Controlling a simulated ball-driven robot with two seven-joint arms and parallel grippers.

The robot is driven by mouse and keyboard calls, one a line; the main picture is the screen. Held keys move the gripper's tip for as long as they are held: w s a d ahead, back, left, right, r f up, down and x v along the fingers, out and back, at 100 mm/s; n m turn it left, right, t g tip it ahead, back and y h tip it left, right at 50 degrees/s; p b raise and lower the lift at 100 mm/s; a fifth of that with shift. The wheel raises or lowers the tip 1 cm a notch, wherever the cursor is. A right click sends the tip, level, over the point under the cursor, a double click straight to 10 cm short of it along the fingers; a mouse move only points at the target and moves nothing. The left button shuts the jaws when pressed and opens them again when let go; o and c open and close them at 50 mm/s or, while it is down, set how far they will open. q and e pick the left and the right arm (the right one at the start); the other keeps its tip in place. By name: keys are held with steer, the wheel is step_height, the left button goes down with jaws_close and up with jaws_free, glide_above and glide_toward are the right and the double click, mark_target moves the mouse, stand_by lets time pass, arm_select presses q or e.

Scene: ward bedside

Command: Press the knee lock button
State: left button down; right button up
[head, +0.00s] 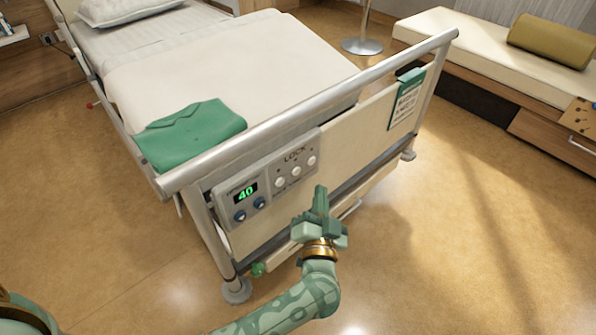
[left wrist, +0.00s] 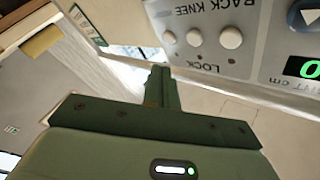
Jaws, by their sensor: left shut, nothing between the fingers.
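The control panel (head: 292,178) is on the bed's footboard, with a LOCK label above three round white buttons. The middle one, the knee button (head: 296,171), sits between two like buttons. In the left wrist view the panel is upside down, with BACK and KNEE lettering; the knee button (left wrist: 194,37) is in the middle of the row there too. My left gripper (head: 320,192) is shut and empty, below and right of the buttons in the head view. Its shut fingers (left wrist: 160,76) appear apart from the panel. My right gripper is out of view.
A green display (head: 245,191) reads 40 above two blue buttons, left of the lock buttons. The footboard rail (head: 310,108) runs above the panel. A green cloth (head: 190,133) lies on the bed. A card (head: 405,103) hangs at right. The floor at right is clear.

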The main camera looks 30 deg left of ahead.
mark_target(296, 171)
arm_select(q)
steer(key=shift+w+a+p, duration=0.15)
steer(key=shift+w+a, duration=0.1)
steer(key=shift+a, duration=0.45)
steer(key=shift+w+a+p, duration=0.15)
steer(key=shift+w+a, duration=0.15)
steer(key=shift+a, duration=0.35)
steer(key=shift+w+a+p, duration=0.15)
steer(key=shift+w+a, duration=0.1)
steer(key=shift+a, duration=0.45)
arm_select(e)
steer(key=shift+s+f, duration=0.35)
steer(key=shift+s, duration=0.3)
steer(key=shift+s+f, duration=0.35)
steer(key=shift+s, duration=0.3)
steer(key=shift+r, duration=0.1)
arm_select(q)
steer(key=shift+w+a+r+p, duration=0.1)
steer(key=shift+a+p, duration=0.3)
steer(key=shift+p, duration=0.1)
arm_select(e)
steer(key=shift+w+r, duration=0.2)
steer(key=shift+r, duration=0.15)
